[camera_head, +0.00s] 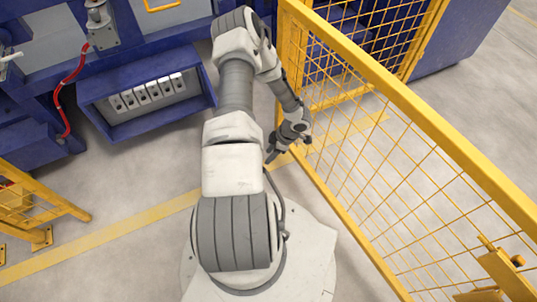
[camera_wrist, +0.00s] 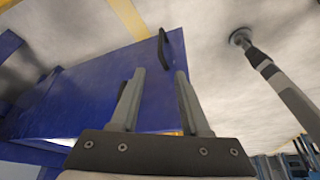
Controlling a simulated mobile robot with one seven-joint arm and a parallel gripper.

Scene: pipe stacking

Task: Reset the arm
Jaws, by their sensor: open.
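My gripper (camera_head: 273,154) hangs at the end of my folded arm, beside the yellow mesh fence and above the grey floor, right of my arm's lower links. In the wrist view my gripper (camera_wrist: 157,80) shows two grey fingers, apart and with nothing between them. A blue panel (camera_wrist: 90,95) with a black handle (camera_wrist: 164,48) lies beyond the fingers there. I cannot make out any pipe being held.
The yellow mesh fence (camera_head: 430,130) runs close along my right side. A blue machine with a red cable (camera_head: 68,90) and an open-fronted blue box (camera_head: 105,118) stands ahead. A yellow frame (camera_head: 40,212) is at left. Bare floor (camera_head: 110,205) lies between.

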